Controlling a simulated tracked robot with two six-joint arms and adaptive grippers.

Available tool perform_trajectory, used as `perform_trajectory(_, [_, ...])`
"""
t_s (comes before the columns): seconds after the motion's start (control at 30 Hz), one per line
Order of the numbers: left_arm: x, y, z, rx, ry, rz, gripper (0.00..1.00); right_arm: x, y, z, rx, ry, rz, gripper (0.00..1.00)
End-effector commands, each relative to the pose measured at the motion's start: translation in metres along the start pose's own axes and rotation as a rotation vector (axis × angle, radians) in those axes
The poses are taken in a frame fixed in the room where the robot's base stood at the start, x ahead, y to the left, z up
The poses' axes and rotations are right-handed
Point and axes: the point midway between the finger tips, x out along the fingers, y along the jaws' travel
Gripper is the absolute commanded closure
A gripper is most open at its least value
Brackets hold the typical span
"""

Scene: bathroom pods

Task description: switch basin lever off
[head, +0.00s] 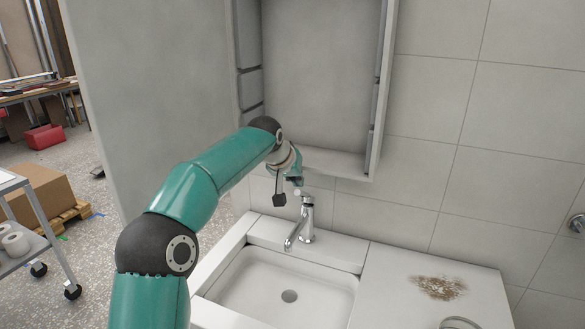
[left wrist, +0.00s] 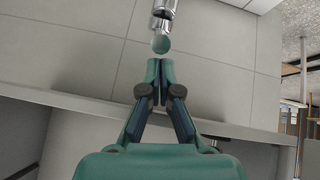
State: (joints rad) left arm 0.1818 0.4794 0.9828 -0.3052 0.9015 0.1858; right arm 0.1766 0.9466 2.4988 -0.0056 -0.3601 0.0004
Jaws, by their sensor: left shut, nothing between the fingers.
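The chrome basin tap (head: 304,225) stands upright at the back of the white basin (head: 230,290), its spout pointing forward and down. The lever (head: 307,199) sits on top of the tap. My left gripper (head: 299,181) is beside and just above the lever, partly hidden by its own wrist. In the left wrist view my left gripper (left wrist: 157,66) has its fingers together, with nothing between them. A chrome part of the tap (left wrist: 162,20) with a rounded greenish end lies just beyond the fingertips, with a small apparent gap. My right gripper is not in view.
An open wall cabinet (head: 320,90) hangs above the tap, its lower edge close to my left wrist. A counter (head: 385,295) with a brown stain (head: 437,287) lies right of the basin. A wall panel (head: 150,90) stands at left, with a trolley (head: 30,240) beyond.

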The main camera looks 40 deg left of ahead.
Motion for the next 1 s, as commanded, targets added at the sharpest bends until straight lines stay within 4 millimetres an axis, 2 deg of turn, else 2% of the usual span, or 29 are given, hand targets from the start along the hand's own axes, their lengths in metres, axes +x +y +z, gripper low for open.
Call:
perform_trajectory(0.2, [0.014,0.000,0.000,-0.001,0.000,0.000,1.00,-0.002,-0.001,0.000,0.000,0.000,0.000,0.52])
perform_trajectory(0.57, [0.014,0.001,0.001,-0.001,0.001,0.000,1.00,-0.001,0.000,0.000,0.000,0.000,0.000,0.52])
perform_trajectory(1.0, [0.019,0.011,0.007,0.015,0.046,0.021,1.00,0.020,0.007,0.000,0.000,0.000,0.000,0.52])
